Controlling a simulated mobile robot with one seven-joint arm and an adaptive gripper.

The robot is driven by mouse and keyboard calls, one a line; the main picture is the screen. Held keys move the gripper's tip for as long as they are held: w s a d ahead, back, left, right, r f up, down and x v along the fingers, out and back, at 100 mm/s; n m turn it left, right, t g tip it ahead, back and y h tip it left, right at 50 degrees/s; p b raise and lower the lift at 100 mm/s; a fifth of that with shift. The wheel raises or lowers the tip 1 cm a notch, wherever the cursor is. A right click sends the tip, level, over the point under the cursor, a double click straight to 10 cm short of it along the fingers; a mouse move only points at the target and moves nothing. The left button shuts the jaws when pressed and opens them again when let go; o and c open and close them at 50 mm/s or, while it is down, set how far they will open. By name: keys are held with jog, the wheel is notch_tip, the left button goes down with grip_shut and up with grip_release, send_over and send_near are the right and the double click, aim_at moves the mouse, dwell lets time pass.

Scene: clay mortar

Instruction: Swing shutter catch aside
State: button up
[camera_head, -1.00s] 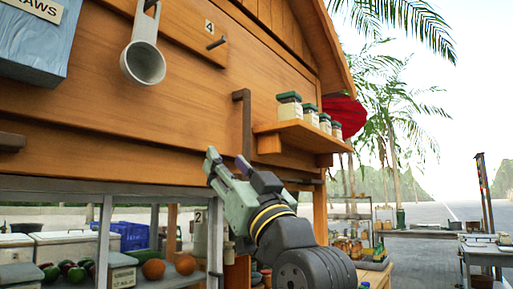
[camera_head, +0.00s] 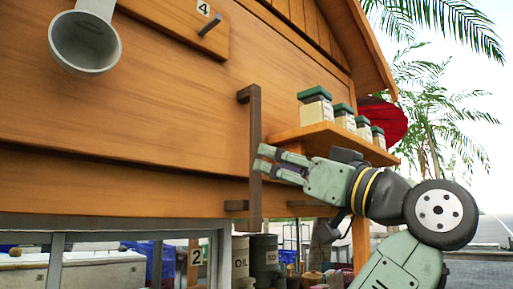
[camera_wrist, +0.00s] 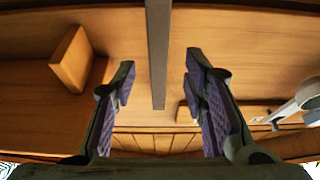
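The shutter catch (camera_head: 255,120) is a long dark brown bar hanging upright on the front of the wooden shutter (camera_head: 180,120), its lower end past the shutter's bottom edge. My gripper (camera_head: 264,160) is at the bar's lower half, pointing left, with its fingertips overlapping the bar in the head view. In the wrist view my gripper (camera_wrist: 160,85) is open, and the catch (camera_wrist: 158,50) shows between its two purple-padded fingers with a gap on each side. Whether a finger touches the bar cannot be told.
A small shelf (camera_head: 320,138) with several green-lidded jars (camera_head: 315,106) sits close above my gripper. A grey ladle (camera_head: 85,42) hangs at upper left, beside a peg (camera_head: 210,24).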

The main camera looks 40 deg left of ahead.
aim_at(255, 154)
jog(key=p+x, duration=0.2)
jog(key=x, duration=0.5)
jog(key=shift+w, duration=0.1)
jog(key=shift+d, duration=0.1)
jog(key=shift+c, duration=0.6)
grip_shut()
